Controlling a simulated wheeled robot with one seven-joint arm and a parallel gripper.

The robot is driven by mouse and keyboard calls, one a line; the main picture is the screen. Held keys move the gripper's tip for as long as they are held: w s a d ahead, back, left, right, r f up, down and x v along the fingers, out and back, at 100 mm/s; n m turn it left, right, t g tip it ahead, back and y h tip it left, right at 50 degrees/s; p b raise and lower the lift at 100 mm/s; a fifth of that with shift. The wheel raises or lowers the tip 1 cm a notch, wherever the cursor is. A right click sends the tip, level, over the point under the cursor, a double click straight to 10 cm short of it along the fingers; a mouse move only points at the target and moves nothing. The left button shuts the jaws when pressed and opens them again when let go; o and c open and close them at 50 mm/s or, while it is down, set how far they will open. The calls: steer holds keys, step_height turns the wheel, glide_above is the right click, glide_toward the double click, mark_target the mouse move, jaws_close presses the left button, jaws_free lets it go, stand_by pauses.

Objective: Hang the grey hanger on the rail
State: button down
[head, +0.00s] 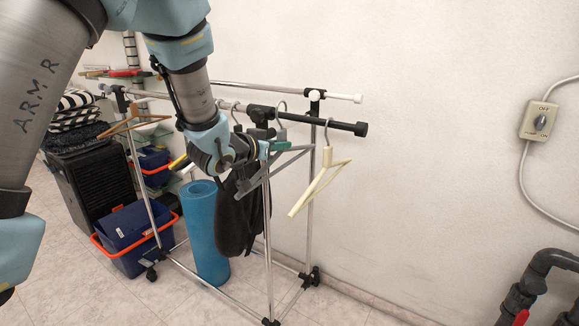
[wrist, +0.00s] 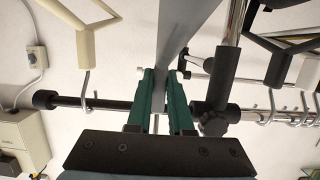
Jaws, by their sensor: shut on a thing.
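The grey hanger (head: 289,161) is held by my gripper (head: 277,147), whose green fingers are shut on its upper part. In the wrist view the fingers (wrist: 163,100) close on the grey hanger (wrist: 182,30), whose flat arm extends away. In the head view its metal hook overlaps the black end section of the rail (head: 325,123); I cannot tell if it rests on it or stands in front. The rail also crosses the wrist view (wrist: 98,103), partly hidden by the fingers.
A cream hanger (head: 322,181) hangs right of the grey one, near the rail's end. A dark bag (head: 233,222) hangs to the left, and a wooden hanger (head: 133,122) farther left. A blue roll (head: 203,235) and a blue crate (head: 125,238) stand below.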

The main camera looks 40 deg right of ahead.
steer(key=s+a+b, duration=0.1)
steer(key=a, duration=0.3)
steer(key=s+a+b, duration=0.1)
steer(key=a, duration=0.4)
steer(key=s+a, duration=0.1)
steer(key=a, duration=0.4)
steer(key=shift+s+a+b, duration=0.2)
steer(key=shift+s+b, duration=0.15)
steer(key=shift+b, duration=0.05)
steer(key=shift+s+a+f+b, duration=0.1)
steer(key=shift+a+f+b, duration=0.15)
steer(key=shift+b, duration=0.5)
steer(key=s+a+b, duration=0.2)
steer(key=a+b, duration=0.6)
steer(key=b, duration=0.4)
steer(key=shift+a+r, duration=0.15)
steer(key=shift+r, duration=0.1)
steer(key=shift+s, duration=0.1)
